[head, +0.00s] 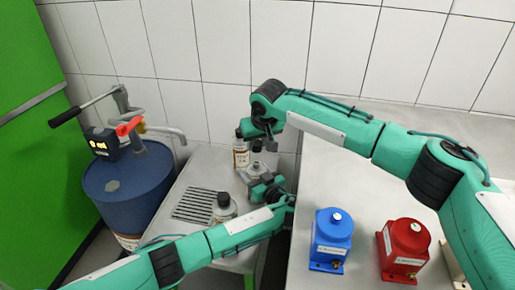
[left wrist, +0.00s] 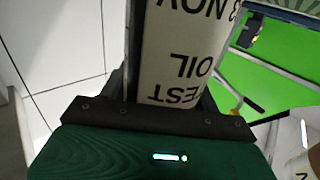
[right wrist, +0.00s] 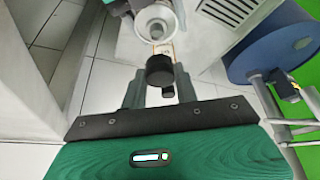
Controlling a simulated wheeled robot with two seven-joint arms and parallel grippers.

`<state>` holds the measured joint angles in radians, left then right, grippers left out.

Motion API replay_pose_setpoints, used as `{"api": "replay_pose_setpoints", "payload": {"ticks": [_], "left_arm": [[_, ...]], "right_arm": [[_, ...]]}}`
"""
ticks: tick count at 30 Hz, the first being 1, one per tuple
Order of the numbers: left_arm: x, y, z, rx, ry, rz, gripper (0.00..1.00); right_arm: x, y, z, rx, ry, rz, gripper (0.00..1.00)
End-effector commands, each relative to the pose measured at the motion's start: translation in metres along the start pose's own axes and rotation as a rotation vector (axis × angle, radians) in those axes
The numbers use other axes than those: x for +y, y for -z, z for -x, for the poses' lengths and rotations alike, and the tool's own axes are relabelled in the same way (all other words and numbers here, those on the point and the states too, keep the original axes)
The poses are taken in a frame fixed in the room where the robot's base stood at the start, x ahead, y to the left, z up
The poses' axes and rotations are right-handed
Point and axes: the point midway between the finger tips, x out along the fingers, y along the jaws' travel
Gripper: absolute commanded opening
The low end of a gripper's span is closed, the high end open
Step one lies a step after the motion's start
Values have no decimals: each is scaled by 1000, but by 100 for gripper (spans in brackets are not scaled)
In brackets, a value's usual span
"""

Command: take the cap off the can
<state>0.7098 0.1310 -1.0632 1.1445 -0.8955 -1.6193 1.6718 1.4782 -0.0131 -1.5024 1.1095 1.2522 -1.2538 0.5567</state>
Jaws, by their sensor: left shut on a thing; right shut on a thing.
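The can (head: 257,169), grey with a pale printed label, is upright above the bench at the back. My left gripper (head: 271,188) is shut around its body. The can's label fills the middle of the left wrist view (left wrist: 180,55). My right gripper (right wrist: 160,72) is shut on the black cap (right wrist: 160,69), which sits between its fingertips. The can's round top (right wrist: 158,22) shows beyond the cap in the right wrist view, with a bare pale neck. The cap is off the can, held apart from it and above it.
Another can (head: 241,152) stands close behind, and a capped can (head: 223,208) stands in front by the drain grille (head: 193,205). A blue drum (head: 130,190) with a pump is at left. Blue (head: 331,240) and red (head: 403,250) units stand on the right table.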

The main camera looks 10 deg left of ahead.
Motion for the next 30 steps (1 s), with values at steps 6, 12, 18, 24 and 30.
{"api": "replay_pose_setpoints", "payload": {"ticks": [6, 12, 18, 24, 30], "left_arm": [[0, 0, 0, 1, 1, 0, 74], [0, 0, 0, 0, 0, 0, 88], [0, 0, 2, 0, -1, 0, 88], [1, -2, 31, -3, -3, 2, 88], [0, -2, 74, -3, -2, 1, 88]], "right_arm": [[0, 0, 0, -1, 0, 0, 3], [0, 0, 0, -1, 0, -1, 3], [0, 0, -1, -1, 0, -1, 3], [0, -1, -2, -1, 0, -1, 3], [0, -2, -4, -1, 0, -1, 3]]}}
